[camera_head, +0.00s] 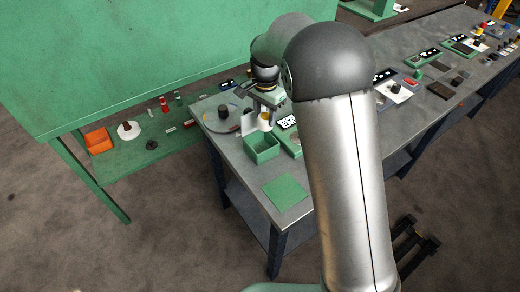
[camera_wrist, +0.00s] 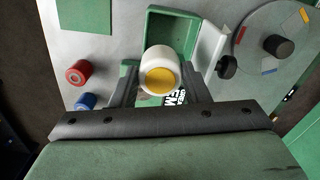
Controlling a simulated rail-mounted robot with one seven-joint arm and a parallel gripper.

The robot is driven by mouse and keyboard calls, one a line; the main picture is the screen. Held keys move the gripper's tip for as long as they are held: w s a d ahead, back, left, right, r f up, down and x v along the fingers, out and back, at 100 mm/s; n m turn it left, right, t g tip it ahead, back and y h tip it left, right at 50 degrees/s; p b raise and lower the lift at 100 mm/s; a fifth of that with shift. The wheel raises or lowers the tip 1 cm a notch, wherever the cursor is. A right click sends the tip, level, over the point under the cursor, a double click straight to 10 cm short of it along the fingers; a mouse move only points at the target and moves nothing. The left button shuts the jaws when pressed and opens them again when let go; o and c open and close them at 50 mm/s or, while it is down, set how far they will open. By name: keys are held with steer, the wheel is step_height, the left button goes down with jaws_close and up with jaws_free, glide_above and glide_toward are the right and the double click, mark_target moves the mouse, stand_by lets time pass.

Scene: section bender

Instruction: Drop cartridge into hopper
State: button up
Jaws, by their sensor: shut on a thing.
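A white cylindrical cartridge with a yellow end (camera_wrist: 160,72) is between the fingers of my gripper (camera_wrist: 160,88), which is shut on it. In the head view the cartridge (camera_head: 264,121) shows below my gripper (camera_head: 266,106), near a green open-topped box (camera_head: 262,156) that looks like the hopper. In the wrist view the green box (camera_wrist: 152,20) lies behind the cartridge, which covers part of its opening. The visible inside of the box looks empty. The exact height of the cartridge above the box is hard to tell.
A round grey plate with a black knob (camera_wrist: 279,46) and a white upright piece (camera_wrist: 209,45) stand beside the box. A red cylinder (camera_wrist: 79,72) and a blue one (camera_wrist: 86,102) are on its other side. A flat green square (camera_head: 285,192) lies near the table corner.

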step_height(320, 180, down, 4)
steer(key=shift+f+b, duration=0.1)
steer(key=shift+b, duration=0.95)
steer(key=o, duration=1.1)
step_height(320, 180, up, 18)
steer(key=shift+f+b, duration=0.15)
steer(key=shift+b, duration=0.7)
steer(key=shift+d, duration=0.15)
